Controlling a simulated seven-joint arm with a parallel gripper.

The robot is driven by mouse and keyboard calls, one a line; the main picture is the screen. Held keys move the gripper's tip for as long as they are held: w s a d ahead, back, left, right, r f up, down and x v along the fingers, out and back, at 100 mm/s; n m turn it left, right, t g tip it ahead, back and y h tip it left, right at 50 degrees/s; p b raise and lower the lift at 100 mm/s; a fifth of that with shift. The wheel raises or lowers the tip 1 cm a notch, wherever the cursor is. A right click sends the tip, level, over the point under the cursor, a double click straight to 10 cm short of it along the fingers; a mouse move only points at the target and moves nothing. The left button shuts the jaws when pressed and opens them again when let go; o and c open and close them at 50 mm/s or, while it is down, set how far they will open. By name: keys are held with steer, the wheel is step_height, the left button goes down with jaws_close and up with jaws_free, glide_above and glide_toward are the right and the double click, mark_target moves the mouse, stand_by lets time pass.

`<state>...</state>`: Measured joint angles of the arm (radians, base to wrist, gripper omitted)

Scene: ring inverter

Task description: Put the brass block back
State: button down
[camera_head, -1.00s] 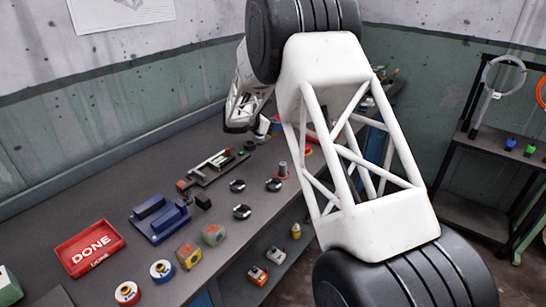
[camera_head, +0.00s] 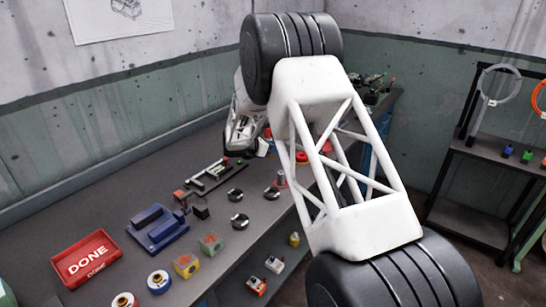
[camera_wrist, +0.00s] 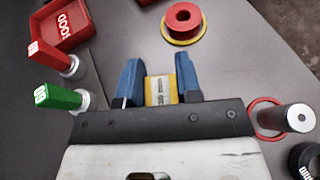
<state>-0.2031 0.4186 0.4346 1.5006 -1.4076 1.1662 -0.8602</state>
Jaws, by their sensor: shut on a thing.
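My gripper (camera_wrist: 158,78) has its two blue fingers shut on a small yellow, brass-coloured block (camera_wrist: 161,91) with a marked face, in the wrist view. The block sits between the fingers, over the grey bench (camera_wrist: 215,75). Its lower part is hidden behind the gripper body, and I cannot tell whether it touches the bench. In the head view my gripper is small and partly hidden by my arm, and the block cannot be made out there.
In the wrist view, a red GOOD tray (camera_wrist: 72,22), red tag (camera_wrist: 50,56) and green tag (camera_wrist: 58,96) are left. A red spool (camera_wrist: 183,22) is ahead; a grey post (camera_wrist: 293,118) is right. A red DONE tray (camera_head: 86,259) and blue fixture (camera_head: 158,229) stand nearer in the head view.

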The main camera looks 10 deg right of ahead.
mark_target(273, 156)
stand_by(0.3)
steer(key=shift+f, duration=1.9)
steer(key=shift+f, duration=0.15)
steer(key=c, duration=0.8)
jaws_free()
steer(key=shift+a, duration=0.1)
steer(key=v, duration=1.2)
steer(key=shift+s, duration=0.1)
